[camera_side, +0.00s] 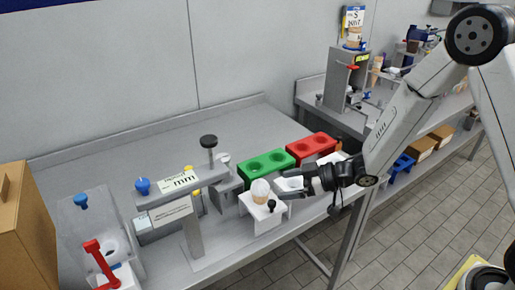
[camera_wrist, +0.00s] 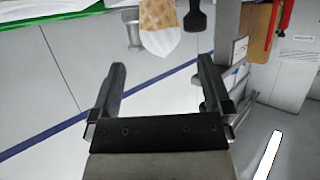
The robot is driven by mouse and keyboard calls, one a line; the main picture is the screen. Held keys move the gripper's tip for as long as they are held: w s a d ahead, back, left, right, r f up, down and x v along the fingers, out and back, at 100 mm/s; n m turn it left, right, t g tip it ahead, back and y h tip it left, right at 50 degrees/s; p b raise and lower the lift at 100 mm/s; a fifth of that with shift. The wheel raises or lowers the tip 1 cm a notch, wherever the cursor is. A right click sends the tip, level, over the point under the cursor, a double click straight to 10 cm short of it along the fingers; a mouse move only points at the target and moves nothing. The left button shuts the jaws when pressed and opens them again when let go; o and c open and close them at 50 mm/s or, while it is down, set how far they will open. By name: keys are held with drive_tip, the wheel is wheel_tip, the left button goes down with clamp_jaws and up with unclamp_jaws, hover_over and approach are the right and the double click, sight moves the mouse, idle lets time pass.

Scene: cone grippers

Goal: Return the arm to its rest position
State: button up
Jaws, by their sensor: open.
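My gripper (camera_side: 290,186) is at the end of my arm, which reaches in from the right over the front edge of the counter. In the wrist view the two dark fingers of my gripper (camera_wrist: 160,88) are spread apart with nothing between them. An ice cream cone (camera_side: 261,191) with a white top stands in a small white stand (camera_side: 262,222), just left of the fingers in the side view. The cone (camera_wrist: 161,20) shows beyond the fingertips in the wrist view, apart from them. Its upper end is cut off there.
A green holder (camera_side: 266,164) and a red holder (camera_side: 312,148) with round holes sit behind the gripper. A grey machine (camera_side: 188,225) stands left of the cone. A brown box (camera_side: 27,215) is at far left. A tall dispenser (camera_side: 346,75) stands at the back. Open floor (camera_side: 420,215) lies to the right.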

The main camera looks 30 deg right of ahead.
idle(0.4)
drive_tip(key=s+d+r+m+g+h, duration=0.1)
drive_tip(key=s+d+m+h, duration=0.35)
drive_tip(key=d+h, duration=0.4)
drive_tip(key=s+d+m+g, duration=0.1)
drive_tip(key=s+m+g, duration=0.3)
drive_tip(key=s, duration=0.7)
drive_tip(key=shift+s+d+r+g+h, duration=0.25)
drive_tip(key=shift+s+g+h, duration=0.2)
drive_tip(key=shift+g, duration=0.45)
